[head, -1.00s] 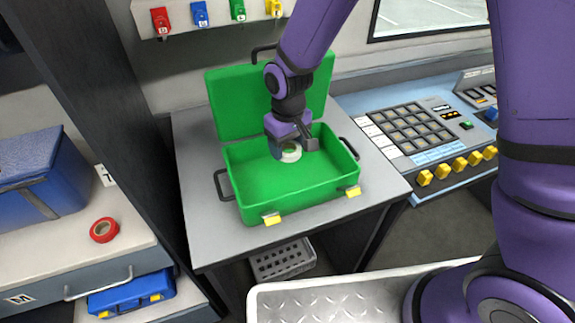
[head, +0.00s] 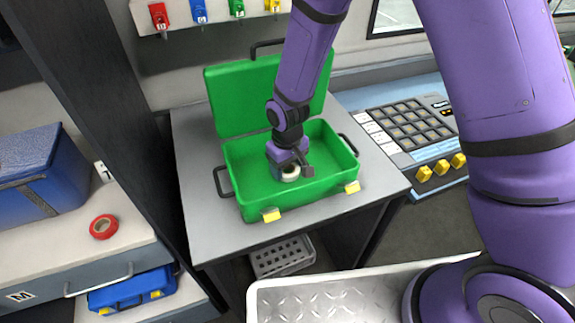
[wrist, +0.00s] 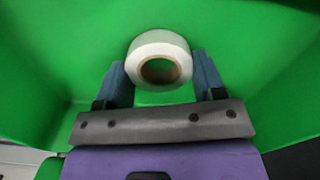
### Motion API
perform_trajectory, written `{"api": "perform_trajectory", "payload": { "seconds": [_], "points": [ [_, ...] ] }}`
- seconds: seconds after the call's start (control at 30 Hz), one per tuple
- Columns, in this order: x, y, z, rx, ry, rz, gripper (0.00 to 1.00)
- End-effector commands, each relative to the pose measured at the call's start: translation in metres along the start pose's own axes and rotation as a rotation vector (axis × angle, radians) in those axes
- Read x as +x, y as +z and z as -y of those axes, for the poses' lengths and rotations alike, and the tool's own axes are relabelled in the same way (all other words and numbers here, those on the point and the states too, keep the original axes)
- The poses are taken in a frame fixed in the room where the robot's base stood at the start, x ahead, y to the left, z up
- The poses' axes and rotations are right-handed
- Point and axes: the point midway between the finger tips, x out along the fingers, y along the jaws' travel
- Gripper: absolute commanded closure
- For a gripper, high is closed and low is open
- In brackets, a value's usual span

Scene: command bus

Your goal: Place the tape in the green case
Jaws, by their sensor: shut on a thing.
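The open green case (head: 330,185) stands on the grey table with its lid raised at the back. My gripper (head: 287,168) is down inside the case. It is shut on a white roll of tape (head: 291,173). In the wrist view the tape (wrist: 160,50) sits between the two blue-grey fingers of my gripper (wrist: 160,75), its brown core facing the camera. Green case walls and floor (wrist: 50,60) surround it. I cannot tell whether the tape touches the case floor.
A red tape roll (head: 103,227) lies on the left counter beside a blue case (head: 40,185). A button console (head: 405,130) is at the right. A dark upright panel (head: 110,110) stands left of the table. A white basket (head: 282,256) sits below.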

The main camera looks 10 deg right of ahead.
Motion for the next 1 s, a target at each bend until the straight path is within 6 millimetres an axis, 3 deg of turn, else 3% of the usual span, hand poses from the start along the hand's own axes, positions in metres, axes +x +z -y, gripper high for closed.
{"api": "perform_trajectory", "payload": {
  "seconds": [0.13, 0.17, 0.23, 0.27, 0.67, 1.0],
  "points": [
    [0.004, 0.000, 0.000, 0.000, 0.000, 0.001, 0.60],
    [0.003, 0.000, 0.000, 0.000, 0.000, 0.001, 0.30],
    [0.003, 0.000, 0.000, 0.000, 0.000, 0.001, 0.14],
    [0.003, 0.000, 0.000, 0.000, 0.000, 0.000, 0.12],
    [-0.006, -0.001, 0.000, 0.001, 0.000, -0.002, 0.12],
    [-0.063, -0.001, 0.000, 0.001, 0.000, -0.004, 0.12]
  ]
}}
